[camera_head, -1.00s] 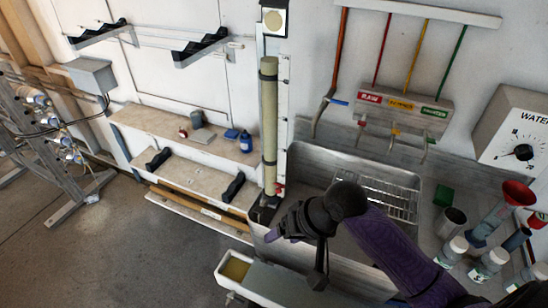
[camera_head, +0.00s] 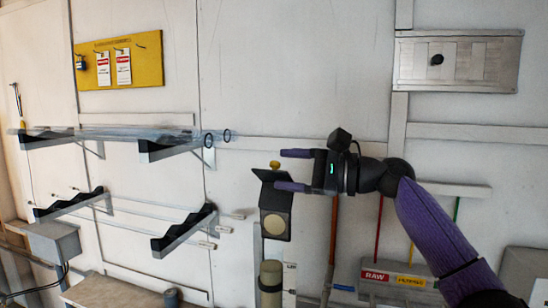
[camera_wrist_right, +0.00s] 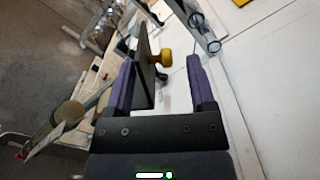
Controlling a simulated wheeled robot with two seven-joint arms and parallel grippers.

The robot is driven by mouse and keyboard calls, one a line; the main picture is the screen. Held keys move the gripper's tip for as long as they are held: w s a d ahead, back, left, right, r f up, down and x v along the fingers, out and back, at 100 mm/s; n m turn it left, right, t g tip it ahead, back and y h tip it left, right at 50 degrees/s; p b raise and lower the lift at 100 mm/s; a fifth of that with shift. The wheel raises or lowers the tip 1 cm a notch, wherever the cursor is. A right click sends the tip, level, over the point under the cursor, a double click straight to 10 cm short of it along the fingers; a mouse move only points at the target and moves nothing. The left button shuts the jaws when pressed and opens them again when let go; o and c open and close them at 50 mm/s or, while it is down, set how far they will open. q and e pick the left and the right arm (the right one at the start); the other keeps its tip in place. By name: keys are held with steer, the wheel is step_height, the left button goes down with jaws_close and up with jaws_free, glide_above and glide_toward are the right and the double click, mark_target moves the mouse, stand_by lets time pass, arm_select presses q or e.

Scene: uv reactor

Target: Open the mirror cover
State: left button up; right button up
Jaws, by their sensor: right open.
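The mirror cover (camera_head: 268,175) is a dark plate with a yellow knob (camera_head: 275,164). It stands out at the top of a dark panel (camera_head: 272,199) that carries a pale round disc (camera_head: 277,225). My right gripper (camera_head: 290,170) comes from the right, open, with its purple fingers above and below the knob's level. In the right wrist view the cover's plate (camera_wrist_right: 145,66) and the knob (camera_wrist_right: 161,57) lie between the fingertips of my gripper (camera_wrist_right: 161,65), the plate nearer the left finger. I cannot tell whether a finger touches the plate. My left gripper is not in view.
Wall brackets (camera_head: 190,235) and a rack with clear tubes (camera_head: 110,138) are to the left. A labelled tool holder (camera_head: 395,280) is at lower right. The wall above the cover is bare.

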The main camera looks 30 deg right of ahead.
mark_target(275, 170)
steer(key=x, duration=0.3)
steer(key=shift+w+d+f, duration=0.15)
steer(key=shift+d, duration=0.1)
steer(key=shift+a, duration=0.1)
steer(key=c, duration=0.9)
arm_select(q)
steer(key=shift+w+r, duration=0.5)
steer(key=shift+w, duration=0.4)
arm_select(e)
jaws_close()
steer(key=shift+r, duration=0.25)
